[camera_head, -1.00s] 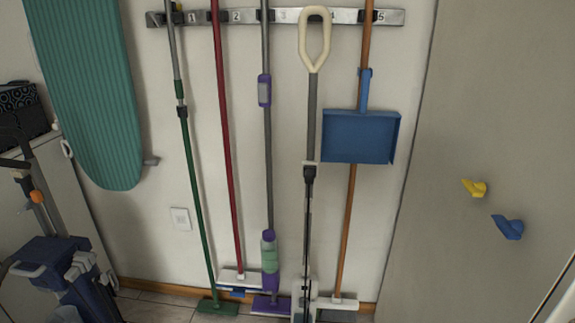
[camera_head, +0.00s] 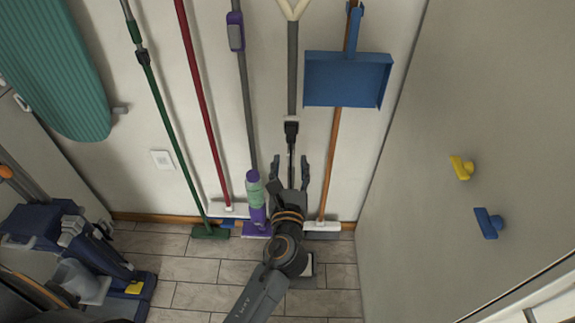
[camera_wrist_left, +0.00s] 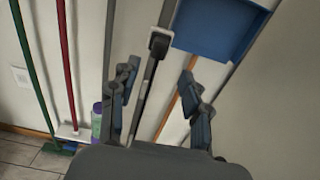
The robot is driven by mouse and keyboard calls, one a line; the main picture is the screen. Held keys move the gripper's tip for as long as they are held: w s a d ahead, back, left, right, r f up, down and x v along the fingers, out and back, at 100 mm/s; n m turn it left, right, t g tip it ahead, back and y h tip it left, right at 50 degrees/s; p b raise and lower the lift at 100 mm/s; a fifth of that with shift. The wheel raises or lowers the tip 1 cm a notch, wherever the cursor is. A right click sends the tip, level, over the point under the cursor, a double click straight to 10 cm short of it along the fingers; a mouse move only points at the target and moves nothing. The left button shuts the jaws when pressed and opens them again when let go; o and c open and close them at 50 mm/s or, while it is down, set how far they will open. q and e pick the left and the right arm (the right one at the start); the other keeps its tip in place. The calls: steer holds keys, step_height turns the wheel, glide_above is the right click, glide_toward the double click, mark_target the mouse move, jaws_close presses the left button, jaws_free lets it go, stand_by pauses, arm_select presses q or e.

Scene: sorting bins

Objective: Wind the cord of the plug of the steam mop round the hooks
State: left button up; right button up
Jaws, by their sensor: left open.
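A grey-poled tool (camera_head: 292,70) with a pale loop handle hangs on the wall, probably the steam mop. A black block (camera_head: 291,130) sits on its lower pole, with a narrow dark length below it; I cannot tell whether these are plug and cord. The block also shows in the left wrist view (camera_wrist_left: 159,42). My left gripper (camera_head: 290,168) is open below the block, its fingers on either side of the narrow length in both views. Contact cannot be seen. My arm hides the tool's lower end. A yellow hook (camera_head: 461,168) and a blue hook (camera_head: 488,223) are on the right-hand surface.
A blue dustpan (camera_head: 347,80) hangs close on the right, over an orange-brown broom pole (camera_head: 331,165). A purple-and-green mop (camera_head: 254,190), a red pole (camera_head: 203,100) and a green pole (camera_head: 170,130) stand left. A dark blue machine (camera_head: 50,225) stands lower left.

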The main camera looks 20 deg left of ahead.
mark_target(291, 141)
arm_select(q)
steer(key=shift+x, duration=4.25)
steer(key=shift+f, duration=0.1)
steer(key=shift+p, duration=0.6)
jaws_close()
